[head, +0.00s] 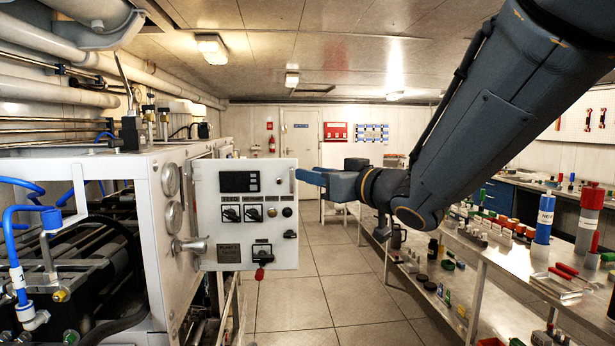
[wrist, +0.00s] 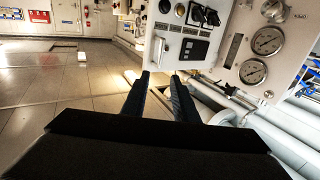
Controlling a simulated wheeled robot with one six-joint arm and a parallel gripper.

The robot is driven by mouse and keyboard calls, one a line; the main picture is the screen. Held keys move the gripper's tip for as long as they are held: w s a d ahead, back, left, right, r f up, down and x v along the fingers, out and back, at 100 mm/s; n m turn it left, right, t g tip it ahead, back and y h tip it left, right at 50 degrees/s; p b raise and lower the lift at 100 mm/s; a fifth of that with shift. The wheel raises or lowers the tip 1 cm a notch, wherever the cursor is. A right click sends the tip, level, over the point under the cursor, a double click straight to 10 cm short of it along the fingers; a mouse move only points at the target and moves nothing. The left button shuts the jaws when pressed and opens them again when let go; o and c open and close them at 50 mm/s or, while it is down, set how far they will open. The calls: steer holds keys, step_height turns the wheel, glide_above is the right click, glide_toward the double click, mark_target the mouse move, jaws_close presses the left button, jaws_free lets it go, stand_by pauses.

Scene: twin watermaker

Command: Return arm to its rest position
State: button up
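My arm (head: 470,150) reaches in from the upper right of the head view and bends at the wrist. My gripper (head: 310,177) points left, near the right edge of the control panel (head: 230,190); whether it touches the panel cannot be told from the head view. In the wrist view my gripper (wrist: 160,78) shows two dark fingers with a gap between them and nothing held. The panel (wrist: 180,42) shows beyond the fingertips there, tilted in the picture. It carries a display, several switches and a red-tipped knob (head: 260,272) in the head view.
The watermaker frame (head: 150,200) with gauges and blue hoses stands at left. A bench (head: 500,252) with bottles, tools and cylinders runs along the right. The tiled aisle (head: 330,290) between them is clear, with a door (head: 301,140) at the far end.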

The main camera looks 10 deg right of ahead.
steer(key=s+d+f+m+g+h, duration=0.2)
steer(key=d+f+g+h, duration=0.15)
steer(key=f, duration=0.85)
steer(key=s+d+f+m+g+h, duration=0.2)
steer(key=d+f+m+g+h, duration=0.15)
steer(key=f, duration=0.85)
steer(key=s+a+f+g+b, duration=0.1)
steer(key=s+a+f+g, duration=0.1)
steer(key=s+f+g, duration=0.5)
steer(key=s+f, duration=0.6)
steer(key=s, duration=0.4)
steer(key=shift+a+g+h, duration=0.4)
